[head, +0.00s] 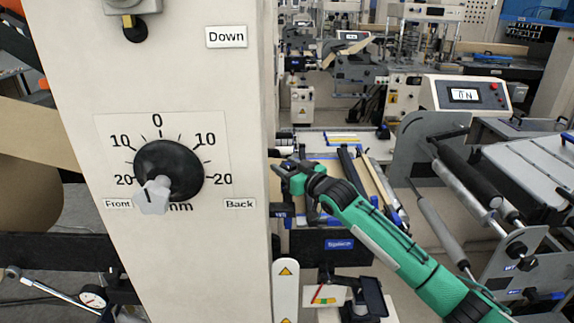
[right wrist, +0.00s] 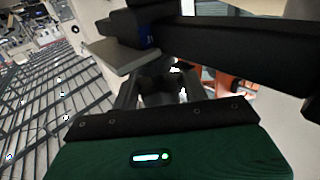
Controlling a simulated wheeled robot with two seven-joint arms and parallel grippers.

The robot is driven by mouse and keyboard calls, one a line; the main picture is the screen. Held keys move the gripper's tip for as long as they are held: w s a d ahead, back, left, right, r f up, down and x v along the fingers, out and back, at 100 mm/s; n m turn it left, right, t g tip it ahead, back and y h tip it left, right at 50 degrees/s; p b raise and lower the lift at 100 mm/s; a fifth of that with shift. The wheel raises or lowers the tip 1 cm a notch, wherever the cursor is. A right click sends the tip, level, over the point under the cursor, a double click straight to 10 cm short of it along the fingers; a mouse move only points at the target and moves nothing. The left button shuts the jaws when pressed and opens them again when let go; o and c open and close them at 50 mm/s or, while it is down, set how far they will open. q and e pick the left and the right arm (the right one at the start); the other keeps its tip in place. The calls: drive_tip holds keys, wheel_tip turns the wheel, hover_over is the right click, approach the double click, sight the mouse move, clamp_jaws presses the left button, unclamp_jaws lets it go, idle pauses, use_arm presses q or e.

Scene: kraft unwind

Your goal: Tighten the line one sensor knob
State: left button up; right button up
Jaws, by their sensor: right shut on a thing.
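My right gripper (head: 288,172) is beside the right edge of the pale pillar, at the end of my green arm. It is shut on a small dark part that looks like the sensor knob, mostly hidden by the fingers. In the right wrist view the dark fingers (right wrist: 158,92) reach up to this part, below a black bar (right wrist: 235,45) and a pale plate (right wrist: 118,55). The part's turn angle and tightness cannot be told. My left gripper is not in view.
The pale pillar (head: 235,110) fills the left and carries a large black dial knob (head: 175,165) with a light pointer at the lower left. A machine with rollers (head: 465,180) and a readout box (head: 463,94) stands at the right.

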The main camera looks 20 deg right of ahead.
drive_tip(key=shift+r+h, duration=0.1)
drive_tip(key=shift+h, duration=0.2)
drive_tip(key=o, duration=0.9)
drive_tip(key=shift+s+d+f, duration=0.2)
drive_tip(key=shift+s+d, duration=0.05)
drive_tip(key=shift+s, duration=0.25)
drive_tip(key=b+v, duration=0.5)
drive_tip(key=v, duration=0.7)
drive_tip(key=shift+s, duration=0.4)
